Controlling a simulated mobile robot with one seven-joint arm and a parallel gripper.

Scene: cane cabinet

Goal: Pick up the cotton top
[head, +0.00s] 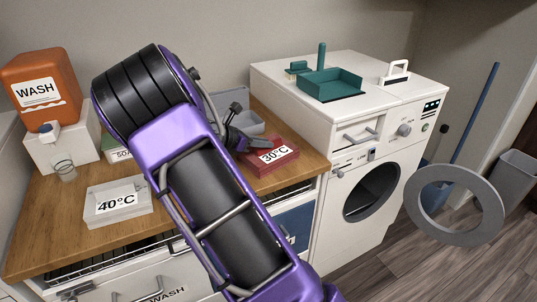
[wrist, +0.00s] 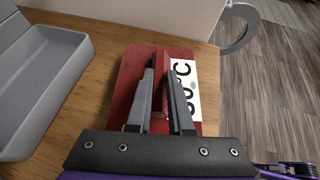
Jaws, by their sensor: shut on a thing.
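A red block (head: 262,168) with a white "30°C" label lies on the wooden counter, near its right end. In the wrist view the red block (wrist: 130,78) fills the middle, its label on the right side. My gripper (wrist: 161,74) reaches down over it, and its two grey fingers are closed on a raised red part of the block. In the head view my gripper (head: 262,144) is at the block's back edge. A pale block (head: 118,205) labelled "40°C" lies further left. I cannot tell from the pictures which of these is the cotton top.
A grey open tray (head: 240,120) sits behind, close to my gripper, and also shows in the wrist view (wrist: 45,95). An orange WASH jug (head: 40,75) stands far left. A white washing machine (head: 350,180) with a green tray (head: 330,84) on top stands right of the counter (head: 45,215).

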